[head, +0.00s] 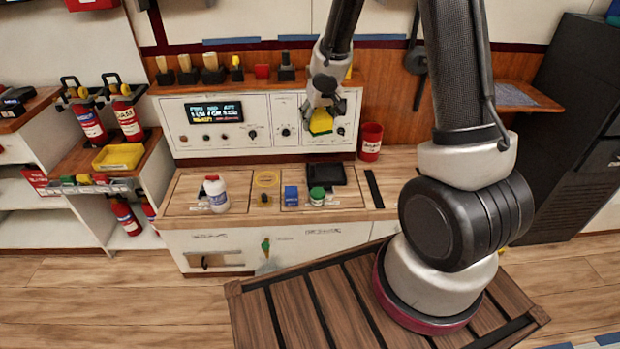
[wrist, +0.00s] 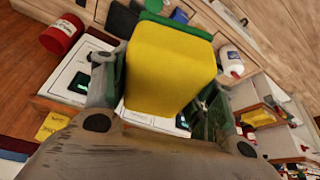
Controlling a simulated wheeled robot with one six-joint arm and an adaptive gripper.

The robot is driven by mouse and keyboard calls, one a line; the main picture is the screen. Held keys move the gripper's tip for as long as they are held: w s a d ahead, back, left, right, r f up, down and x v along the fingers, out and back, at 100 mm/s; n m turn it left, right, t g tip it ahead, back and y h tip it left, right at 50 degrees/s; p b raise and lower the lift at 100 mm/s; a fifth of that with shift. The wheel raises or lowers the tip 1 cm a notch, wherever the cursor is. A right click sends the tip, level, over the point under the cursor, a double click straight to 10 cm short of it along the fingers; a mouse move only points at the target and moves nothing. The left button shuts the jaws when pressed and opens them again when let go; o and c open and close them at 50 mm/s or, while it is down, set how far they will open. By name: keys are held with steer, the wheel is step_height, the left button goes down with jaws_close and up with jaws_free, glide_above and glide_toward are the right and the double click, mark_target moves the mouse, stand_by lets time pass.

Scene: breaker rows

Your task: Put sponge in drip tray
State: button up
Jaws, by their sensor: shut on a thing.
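My gripper (head: 323,108) is shut on the sponge (head: 321,124), a yellow block with some green on it. It holds the sponge in the air in front of the white control panel, above the wooden counter. In the wrist view the sponge (wrist: 170,68) fills the space between the fingers and hides part of what lies behind it. A black tray (head: 342,174), which looks like the drip tray, lies on the counter below the sponge, close to the panel. It shows partly at the top of the wrist view (wrist: 122,20).
A red cup (head: 371,141) stands right of the tray. A green-lidded jar (head: 317,196), a blue box (head: 291,195) and a white bottle (head: 216,194) stand on the counter. A yellow bin (head: 119,157) sits on the left shelf. Brushes (head: 210,70) line the ledge above the panel.

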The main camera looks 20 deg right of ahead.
steer(key=shift+w+r, duration=0.15)
steer(key=shift+w, duration=0.2)
steer(key=shift+s, duration=0.15)
stand_by(0.3)
